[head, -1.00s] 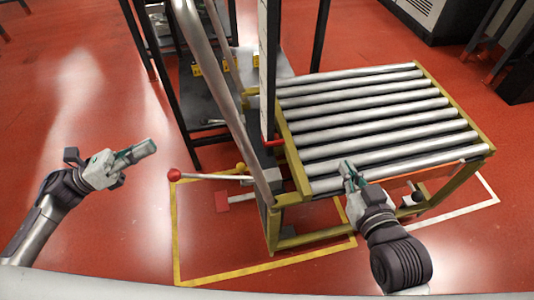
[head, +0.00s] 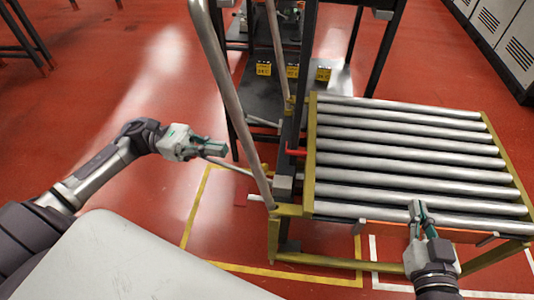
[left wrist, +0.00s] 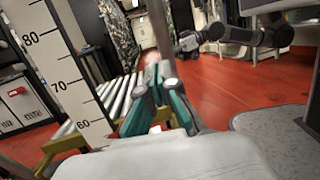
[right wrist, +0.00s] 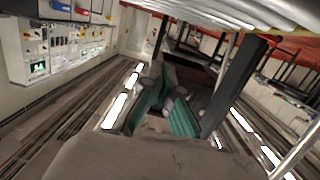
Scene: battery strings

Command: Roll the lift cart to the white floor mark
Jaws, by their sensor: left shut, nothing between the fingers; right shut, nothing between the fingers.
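The lift cart has a roller top in a yellow frame (head: 312,150) and a tall grey handle bar (head: 222,90) on its left side. A thin lever rod (head: 236,168) sticks out to the left; its red ball end is hidden at my left gripper. My left gripper (head: 222,149) is shut and empty, over the rod's outer end; I cannot tell whether they touch. My right gripper (head: 415,206) is shut and empty, over the top's near edge. White floor mark lines (head: 373,262) show below the cart at right. The left wrist view shows a scale (left wrist: 62,75).
A yellow floor outline (head: 196,210) runs left of and under the cart. A dark rack (head: 240,130) with yellow-tagged items stands close behind the cart. Grey cabinets (head: 497,35) stand at the back right. Red floor (head: 120,90) is open to the left.

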